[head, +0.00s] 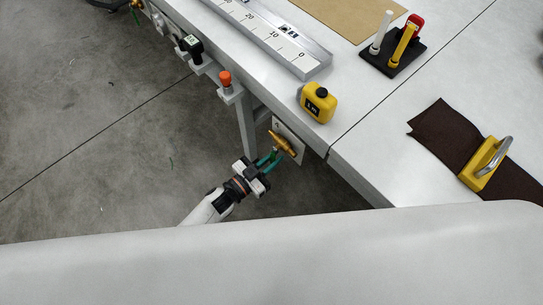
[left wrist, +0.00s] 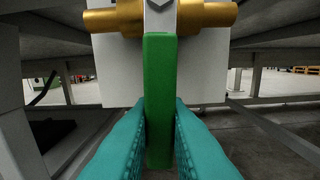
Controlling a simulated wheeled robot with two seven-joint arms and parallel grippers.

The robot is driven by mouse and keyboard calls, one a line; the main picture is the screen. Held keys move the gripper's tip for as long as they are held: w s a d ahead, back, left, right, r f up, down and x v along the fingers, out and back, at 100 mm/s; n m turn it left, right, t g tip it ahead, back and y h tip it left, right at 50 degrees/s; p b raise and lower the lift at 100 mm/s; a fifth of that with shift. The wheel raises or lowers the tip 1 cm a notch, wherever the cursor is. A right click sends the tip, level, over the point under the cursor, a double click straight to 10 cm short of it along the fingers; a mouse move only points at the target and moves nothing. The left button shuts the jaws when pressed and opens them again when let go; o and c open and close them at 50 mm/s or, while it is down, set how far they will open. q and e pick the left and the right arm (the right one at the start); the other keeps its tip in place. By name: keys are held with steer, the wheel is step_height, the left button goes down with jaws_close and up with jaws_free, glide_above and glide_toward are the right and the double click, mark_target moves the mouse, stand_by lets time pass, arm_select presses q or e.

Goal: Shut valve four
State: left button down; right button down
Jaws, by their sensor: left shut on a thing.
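The brass valve (head: 282,143) is mounted on a white plate (head: 297,150) below the table's near edge. A mark on the plate is too small to read surely. In the left wrist view, the brass pipe body (left wrist: 205,15) runs level across the top. Its green lever (left wrist: 160,75) hangs straight down, crosswise to the pipe. My left gripper (head: 270,159) reaches the valve from the lower left. Its teal fingers (left wrist: 160,130) are shut on the green lever, one on each side. My right gripper is not in view.
An orange knob (head: 225,78) and a black-topped control (head: 191,44) stick out along the same edge. Above lie a yellow tape measure (head: 319,102), a ruler rail (head: 290,52), a black tool stand (head: 393,57) and a yellow block with a handle (head: 480,170).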

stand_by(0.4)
arm_select(q)
steer(key=c, duration=1.4)
jaws_free()
steer(key=v, duration=1.2)
steer(key=shift+b, duration=0.35)
